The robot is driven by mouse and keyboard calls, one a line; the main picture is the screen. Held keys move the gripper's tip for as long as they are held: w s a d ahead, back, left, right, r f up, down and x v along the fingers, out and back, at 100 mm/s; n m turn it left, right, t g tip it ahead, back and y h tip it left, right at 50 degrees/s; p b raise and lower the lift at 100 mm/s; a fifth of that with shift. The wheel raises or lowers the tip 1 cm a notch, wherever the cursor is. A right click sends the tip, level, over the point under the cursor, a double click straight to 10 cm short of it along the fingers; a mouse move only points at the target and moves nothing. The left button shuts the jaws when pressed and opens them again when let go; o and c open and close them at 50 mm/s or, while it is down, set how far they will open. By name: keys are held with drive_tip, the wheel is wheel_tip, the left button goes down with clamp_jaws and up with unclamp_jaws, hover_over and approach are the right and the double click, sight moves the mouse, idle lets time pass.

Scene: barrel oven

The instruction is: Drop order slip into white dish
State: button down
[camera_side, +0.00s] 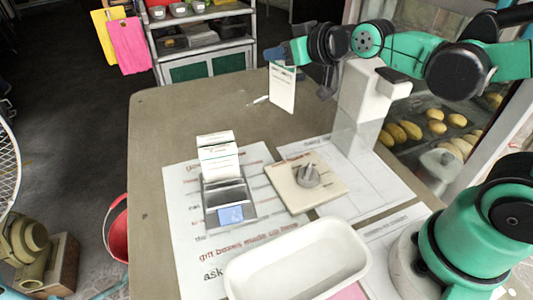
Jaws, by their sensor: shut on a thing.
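My gripper (290,60) is shut on a white order slip (282,89), which hangs upright from it above the far part of the table. The white dish (243,274) is an oblong, empty-looking tub at the near edge of the view. The gripper and slip are well behind the dish and high above the table. The fingertips are small and partly hidden at the top of the slip.
A grey slip holder (229,203) with upright white slips (218,158) stands on a printed sheet (185,235). A beige board with a grey knob (307,176) lies beside it. A white post (358,105) stands at right. The table's (160,120) back left is clear.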

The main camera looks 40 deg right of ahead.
drive_tip(key=w+r, duration=0.8)
drive_tip(key=w, duration=0.3)
wheel_tip(320, 180, down, 20)
drive_tip(key=shift+s+a+n+y, duration=0.15)
drive_tip(key=shift+a+n+y, duration=0.15)
drive_tip(key=shift+y, duration=0.1)
drive_tip(key=c, duration=0.7)
unclamp_jaws()
drive_tip(key=shift+f, duration=0.1)
drive_tip(key=shift+o, duration=0.2)
